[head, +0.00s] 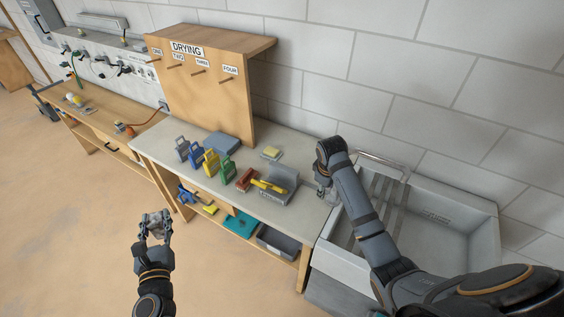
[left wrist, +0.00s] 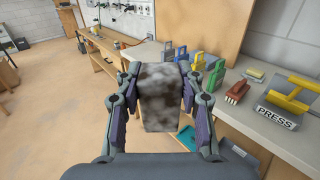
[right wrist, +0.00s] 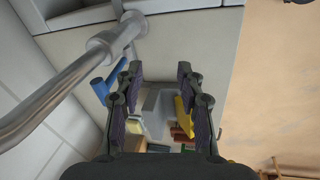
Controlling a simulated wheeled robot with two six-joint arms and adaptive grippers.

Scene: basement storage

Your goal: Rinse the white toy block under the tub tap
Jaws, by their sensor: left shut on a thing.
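The white toy block (left wrist: 160,98), covered in dark grey smudges, is held between the fingers of my left gripper (head: 155,226), which is shut on it. Gripper and block are over the open floor in front of the bench, away from the tub (head: 455,240). My right gripper (head: 323,190) is at the bench's right end beside the tub; in the right wrist view its fingers (right wrist: 158,75) are apart with nothing seen between them. The metal tap pipe (right wrist: 65,85) and a blue lever (right wrist: 108,82) are just left of these fingers. My right arm hides part of the tub.
The bench (head: 155,140) holds several coloured caddies, a red brush (head: 245,179), a grey press (head: 277,193) with yellow handle and a yellow sponge (head: 270,153). A wooden DRYING board (head: 200,95) with pegs stands behind. Floor at left is clear.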

